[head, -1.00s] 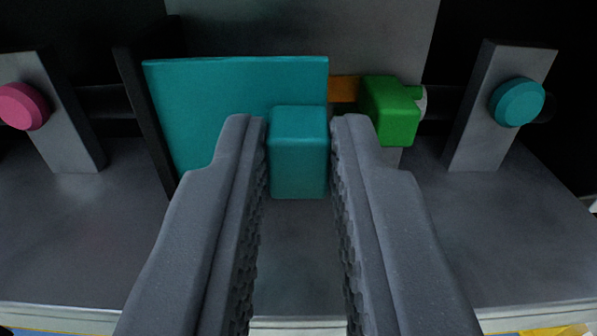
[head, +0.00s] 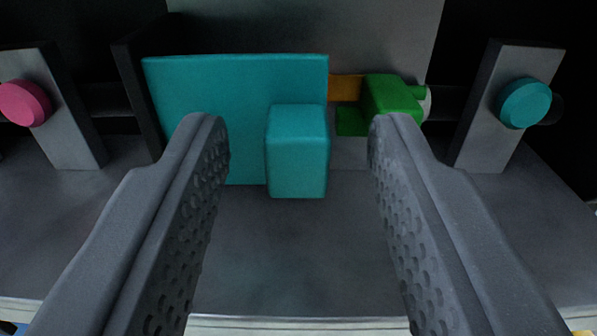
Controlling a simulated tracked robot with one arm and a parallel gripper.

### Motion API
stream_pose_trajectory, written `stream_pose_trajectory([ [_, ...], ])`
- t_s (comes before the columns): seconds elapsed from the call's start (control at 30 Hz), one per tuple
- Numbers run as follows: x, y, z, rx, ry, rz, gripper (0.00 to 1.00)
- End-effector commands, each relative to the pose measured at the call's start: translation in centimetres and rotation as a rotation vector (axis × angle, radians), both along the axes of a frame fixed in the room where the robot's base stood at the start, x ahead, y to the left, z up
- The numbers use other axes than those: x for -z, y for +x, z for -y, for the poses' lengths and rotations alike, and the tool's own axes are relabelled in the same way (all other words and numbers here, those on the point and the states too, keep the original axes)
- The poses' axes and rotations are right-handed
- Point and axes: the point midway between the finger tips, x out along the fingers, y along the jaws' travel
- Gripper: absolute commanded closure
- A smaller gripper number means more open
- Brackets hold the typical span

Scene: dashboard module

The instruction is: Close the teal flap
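The teal flap (head: 205,105) is a flat upright panel in the middle of the head view, beside a dark frame on its left. A teal block-shaped handle (head: 297,150) sticks out towards me from the flap's right end. My gripper (head: 296,125) is open, with one finger on each side of the handle and a clear gap to both. The left fingertip overlaps the lower part of the flap in the picture. The right fingertip is near the green part.
A green block (head: 392,97) and an orange strip (head: 345,88) sit just right of the flap. A pink knob (head: 24,103) on a grey post is at far left, a teal knob (head: 524,103) on another post at far right. The grey floor (head: 290,250) in front is clear.

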Motion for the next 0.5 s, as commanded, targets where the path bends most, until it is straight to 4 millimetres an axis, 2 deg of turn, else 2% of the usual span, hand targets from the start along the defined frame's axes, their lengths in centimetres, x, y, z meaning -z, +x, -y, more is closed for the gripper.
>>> stream_pose_trajectory([
  [0.27,0.0,-1.5,0.2,0.001,0.000,-0.003,0.62],
  [0.5,0.1,-4.9,0.6,0.003,0.002,-0.004,0.62],
])
